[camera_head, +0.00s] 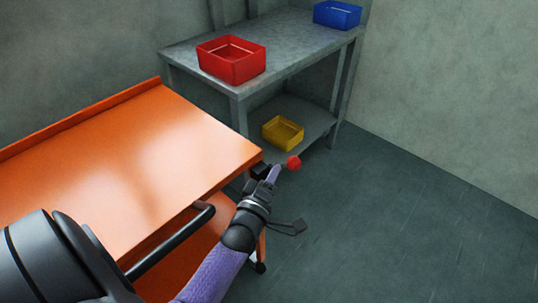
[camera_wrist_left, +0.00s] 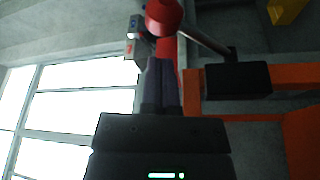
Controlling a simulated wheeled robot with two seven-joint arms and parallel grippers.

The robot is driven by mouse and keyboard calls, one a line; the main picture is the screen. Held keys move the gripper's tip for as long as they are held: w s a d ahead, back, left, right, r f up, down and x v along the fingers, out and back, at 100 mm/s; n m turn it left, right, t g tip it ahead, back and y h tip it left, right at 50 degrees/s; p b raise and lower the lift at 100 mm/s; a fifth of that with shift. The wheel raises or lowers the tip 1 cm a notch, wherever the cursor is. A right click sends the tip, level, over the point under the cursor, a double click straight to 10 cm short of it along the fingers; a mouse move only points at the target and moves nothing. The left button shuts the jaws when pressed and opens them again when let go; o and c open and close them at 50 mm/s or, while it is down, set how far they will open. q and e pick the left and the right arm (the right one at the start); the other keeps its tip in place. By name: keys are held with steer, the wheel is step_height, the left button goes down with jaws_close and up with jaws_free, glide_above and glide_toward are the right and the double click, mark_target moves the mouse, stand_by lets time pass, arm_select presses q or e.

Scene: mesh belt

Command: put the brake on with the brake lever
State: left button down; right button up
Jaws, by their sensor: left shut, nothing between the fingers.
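The brake lever's red ball knob (camera_head: 292,163) shows beside the near right corner of the orange cart (camera_head: 150,160). In the left wrist view the knob (camera_wrist_left: 163,15) is at the top, and a thin lever rod (camera_wrist_left: 207,42) runs from it to a dark block (camera_wrist_left: 238,80) on the cart. My left gripper (camera_head: 274,174) is shut and empty, its fingertips right at the knob. In the left wrist view the fingers (camera_wrist_left: 162,75) point up at the knob; I cannot tell whether they touch it. My right gripper is not in view.
A black push handle (camera_head: 170,245) runs along the cart's near side. A grey shelf (camera_head: 300,45) behind holds a red bin (camera_head: 232,68), a blue bin (camera_head: 337,14) and, below, a yellow bin (camera_head: 283,133). The floor (camera_head: 400,220) to the right is clear.

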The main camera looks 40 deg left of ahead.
mark_target(283, 166)
arm_select(q)
steer(key=b+x, duration=0.1)
steer(key=x, duration=0.3)
steer(key=shift+w, duration=0.2)
